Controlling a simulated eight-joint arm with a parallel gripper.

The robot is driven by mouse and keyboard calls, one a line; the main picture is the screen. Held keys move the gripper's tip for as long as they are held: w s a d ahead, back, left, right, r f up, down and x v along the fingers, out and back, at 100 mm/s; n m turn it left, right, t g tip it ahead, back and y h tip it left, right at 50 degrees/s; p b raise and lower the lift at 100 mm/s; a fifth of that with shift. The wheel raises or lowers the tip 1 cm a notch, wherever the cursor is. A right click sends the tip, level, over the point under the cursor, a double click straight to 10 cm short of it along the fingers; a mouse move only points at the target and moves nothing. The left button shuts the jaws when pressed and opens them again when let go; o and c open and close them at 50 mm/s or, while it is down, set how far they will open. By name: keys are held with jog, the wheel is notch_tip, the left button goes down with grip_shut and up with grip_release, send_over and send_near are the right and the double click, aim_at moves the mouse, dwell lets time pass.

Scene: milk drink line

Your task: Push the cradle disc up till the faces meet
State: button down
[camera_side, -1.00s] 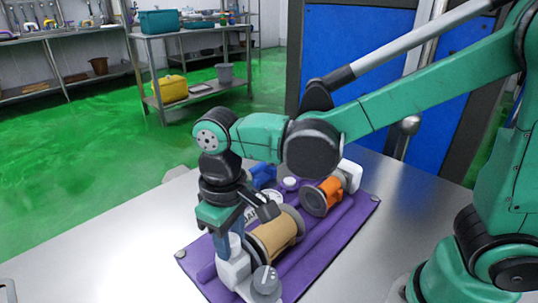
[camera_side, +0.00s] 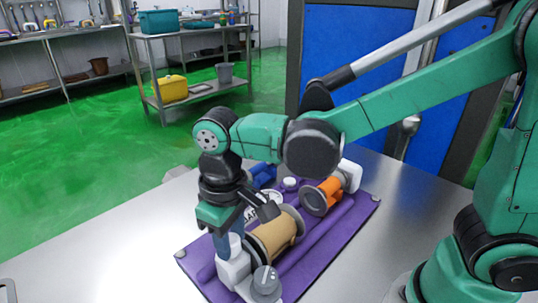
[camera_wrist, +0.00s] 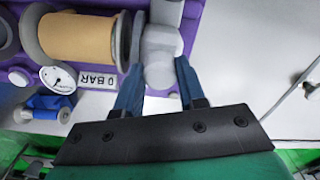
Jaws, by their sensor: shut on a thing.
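A tan cylinder (camera_side: 275,235) lies between grey discs on the purple base, and it also shows in the wrist view (camera_wrist: 78,38). The grey disc (camera_wrist: 124,42) at its right end there stands beside a pale grey block (camera_wrist: 161,50). My gripper (camera_wrist: 157,80) is shut on this block, one blue finger on each side. In the side view my gripper (camera_side: 232,250) points down at the near end of the base, over the white block (camera_side: 234,272). I cannot tell whether the disc faces touch; the contact is too small to judge.
The purple base (camera_side: 325,240) lies on a steel table (camera_side: 400,230). An orange cylinder (camera_side: 328,190) lies farther along it. A round gauge (camera_wrist: 58,79) and a "0 BAR" label (camera_wrist: 97,81) sit beside the tan cylinder. A grey knob (camera_side: 265,283) stands at the near end.

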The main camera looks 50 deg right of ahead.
aim_at(270, 225)
dwell(0.4)
jog(key=d, duration=0.8)
jog(key=shift+d, duration=0.1)
jog(key=c, duration=0.5)
grip_release()
jog(key=shift+r, duration=0.1)
jog(key=shift+r, duration=2.75)
